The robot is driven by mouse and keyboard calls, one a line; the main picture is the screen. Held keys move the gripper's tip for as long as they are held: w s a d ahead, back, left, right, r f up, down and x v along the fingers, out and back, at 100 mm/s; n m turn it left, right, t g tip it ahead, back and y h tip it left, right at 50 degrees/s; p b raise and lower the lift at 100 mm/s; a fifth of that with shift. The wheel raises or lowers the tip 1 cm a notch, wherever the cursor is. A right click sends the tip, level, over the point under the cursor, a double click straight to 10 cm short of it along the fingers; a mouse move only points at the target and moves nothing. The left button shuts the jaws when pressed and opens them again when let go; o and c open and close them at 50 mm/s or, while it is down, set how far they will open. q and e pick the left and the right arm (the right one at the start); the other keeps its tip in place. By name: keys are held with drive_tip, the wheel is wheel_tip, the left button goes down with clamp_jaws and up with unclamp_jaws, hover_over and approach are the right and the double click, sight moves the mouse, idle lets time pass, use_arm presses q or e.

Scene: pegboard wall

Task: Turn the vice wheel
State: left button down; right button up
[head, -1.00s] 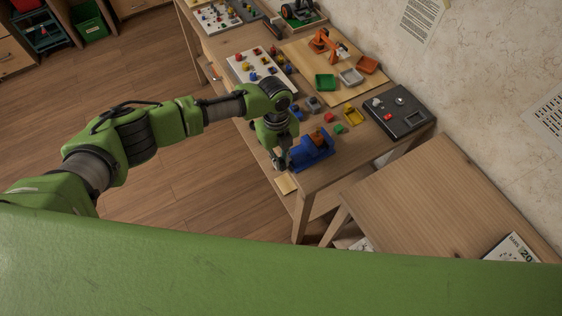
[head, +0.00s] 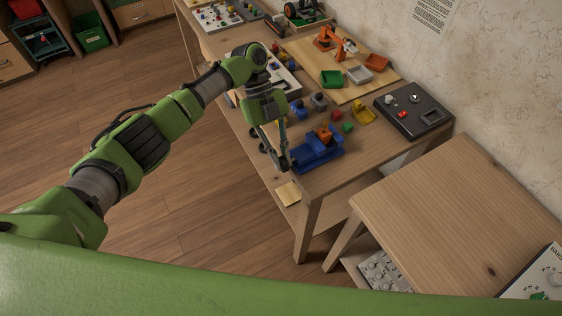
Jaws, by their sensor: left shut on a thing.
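My left gripper (head: 284,163) is at the left end of the vice, where the wheel would sit. It points down and is shut on the vice wheel, which is mostly hidden by the fingers. My right gripper is not in view.
A small orange robot arm (head: 328,40) stands on a board farther back. A lower wooden table (head: 455,215) stands at the right.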

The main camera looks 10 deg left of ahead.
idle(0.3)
use_arm(q)
drive_tip(key=c, duration=2.1)
unclamp_jaws()
